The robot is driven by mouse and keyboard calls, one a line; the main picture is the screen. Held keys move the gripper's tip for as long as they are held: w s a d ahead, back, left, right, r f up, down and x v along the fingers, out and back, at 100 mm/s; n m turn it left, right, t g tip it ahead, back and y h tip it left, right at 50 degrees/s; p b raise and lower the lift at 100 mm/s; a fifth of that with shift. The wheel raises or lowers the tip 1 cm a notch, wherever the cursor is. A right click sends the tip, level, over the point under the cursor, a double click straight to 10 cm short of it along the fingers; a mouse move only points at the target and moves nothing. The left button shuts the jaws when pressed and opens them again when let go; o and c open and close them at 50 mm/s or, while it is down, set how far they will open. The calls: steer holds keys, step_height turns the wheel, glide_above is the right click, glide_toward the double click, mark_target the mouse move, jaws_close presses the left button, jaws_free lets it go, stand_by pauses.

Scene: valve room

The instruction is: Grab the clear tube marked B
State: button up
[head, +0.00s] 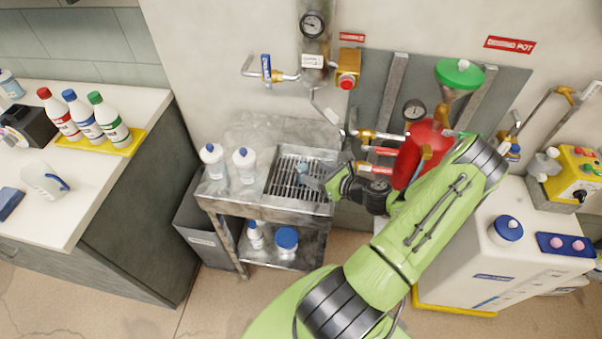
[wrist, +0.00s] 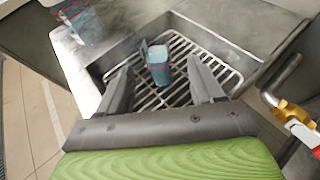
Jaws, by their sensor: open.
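A small clear bluish tube (wrist: 159,68) with a red line around it stands on the metal grate, between my gripper's fingers in the wrist view. A lid or flap seems to show at its top. In the head view the tube (head: 303,168) is a small pale shape near my fingertips. No letter B can be read on it. My gripper (wrist: 163,80) is open, with one finger on each side of the tube and a visible gap to both. In the head view my gripper (head: 317,178) reaches over the grate from the right.
The grate (head: 283,185) is sunk in a steel bench. Two white bottles (head: 213,160) (head: 245,164) stand left of it. A translucent container with a red line (wrist: 82,22) shows in the wrist view. A pipe with a brass fitting (wrist: 293,113) is close on the right.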

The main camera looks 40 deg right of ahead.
mark_target(307, 169)
steer(key=x, duration=0.6)
steer(key=shift+w+a+f, duration=0.1)
steer(key=shift+w+a, duration=0.1)
steer(key=shift+s, duration=0.1)
steer(key=shift+c, duration=0.4)
